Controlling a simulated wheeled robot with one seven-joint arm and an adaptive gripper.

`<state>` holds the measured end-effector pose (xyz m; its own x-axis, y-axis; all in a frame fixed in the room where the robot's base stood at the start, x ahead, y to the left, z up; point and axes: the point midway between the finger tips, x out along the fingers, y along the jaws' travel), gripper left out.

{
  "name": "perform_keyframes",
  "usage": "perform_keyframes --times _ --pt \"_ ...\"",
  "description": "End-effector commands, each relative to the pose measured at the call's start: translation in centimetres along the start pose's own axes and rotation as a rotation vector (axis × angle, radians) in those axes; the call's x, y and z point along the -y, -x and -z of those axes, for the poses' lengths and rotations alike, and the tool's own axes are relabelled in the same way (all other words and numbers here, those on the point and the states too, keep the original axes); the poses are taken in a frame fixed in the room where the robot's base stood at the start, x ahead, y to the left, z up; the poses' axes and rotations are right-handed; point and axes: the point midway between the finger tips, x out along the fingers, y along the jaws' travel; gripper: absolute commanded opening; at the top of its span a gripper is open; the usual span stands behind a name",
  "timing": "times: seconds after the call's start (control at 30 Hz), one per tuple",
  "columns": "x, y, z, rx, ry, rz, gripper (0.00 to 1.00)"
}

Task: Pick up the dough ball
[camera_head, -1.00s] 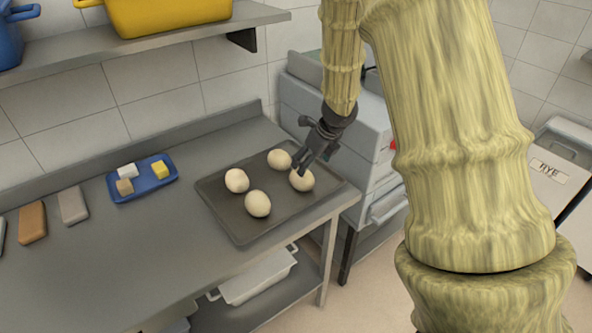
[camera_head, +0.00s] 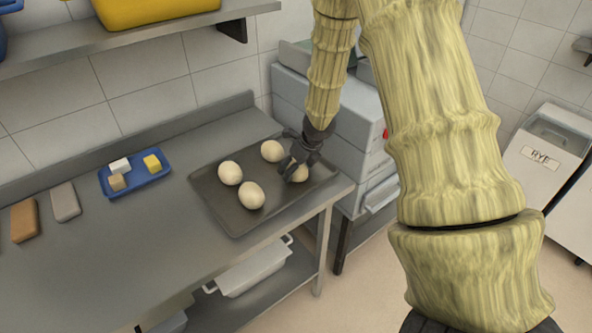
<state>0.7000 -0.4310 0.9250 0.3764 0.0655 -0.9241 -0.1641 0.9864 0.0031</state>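Several pale, round dough balls sit on a dark tray (camera_head: 233,222) at the right end of the steel counter. My gripper (camera_head: 298,167) is down at the rightmost dough ball (camera_head: 299,174), with its dark fingers around the ball's upper part. The fingers partly hide this ball, and I cannot tell whether they press on it. It appears to rest on the tray. The other dough balls, at the back (camera_head: 272,151), left (camera_head: 230,173) and front (camera_head: 251,195), are clear of the gripper.
A blue tray (camera_head: 148,183) with small blocks lies left on the counter (camera_head: 120,240). A grey machine (camera_head: 345,110) stands close behind my gripper. A shelf (camera_head: 150,38) with a yellow container (camera_head: 150,10) hangs above. A bin marked RYE (camera_head: 540,155) stands at right.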

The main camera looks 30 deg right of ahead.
Motion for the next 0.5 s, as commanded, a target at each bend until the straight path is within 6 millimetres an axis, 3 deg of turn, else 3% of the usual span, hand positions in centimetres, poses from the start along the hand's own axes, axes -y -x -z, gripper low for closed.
perform_keyframes --times 0.37,0.5 --pt "-0.02 -0.91 0.01 -0.001 0.001 0.000 0.82" --pt "-0.03 -0.90 0.01 0.000 0.001 0.000 0.60"
